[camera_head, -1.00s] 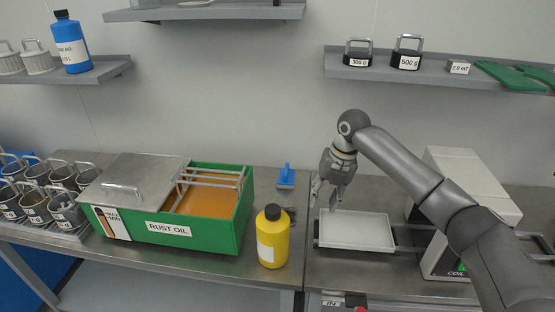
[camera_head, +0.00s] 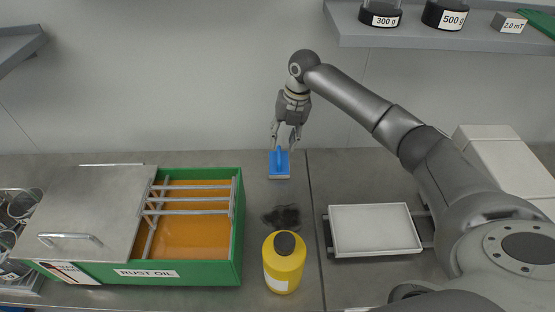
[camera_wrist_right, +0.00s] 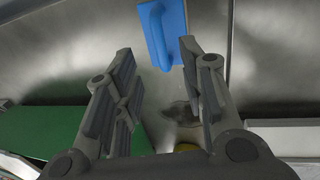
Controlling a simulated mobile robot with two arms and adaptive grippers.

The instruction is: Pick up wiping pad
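The wiping pad (camera_head: 279,164), blue with a blue handle on top and a pale underside, lies on the steel bench near the wall. It also shows in the right wrist view (camera_wrist_right: 163,32), at the top, just beyond the fingertips. My right gripper (camera_head: 286,140) is open and empty just above and behind the pad in the head view. Its spread fingers show in the right wrist view (camera_wrist_right: 158,60), with the pad in line with the gap between them. Whether they touch the pad cannot be told. My left gripper is not in view.
A green rust oil tank (camera_head: 240,225) with a metal lid stands left of the pad. A yellow bottle (camera_head: 284,264) stands in front, with a dark smudge (camera_head: 282,217) behind it. A white tray (camera_head: 375,230) lies at right. Shelves hang above.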

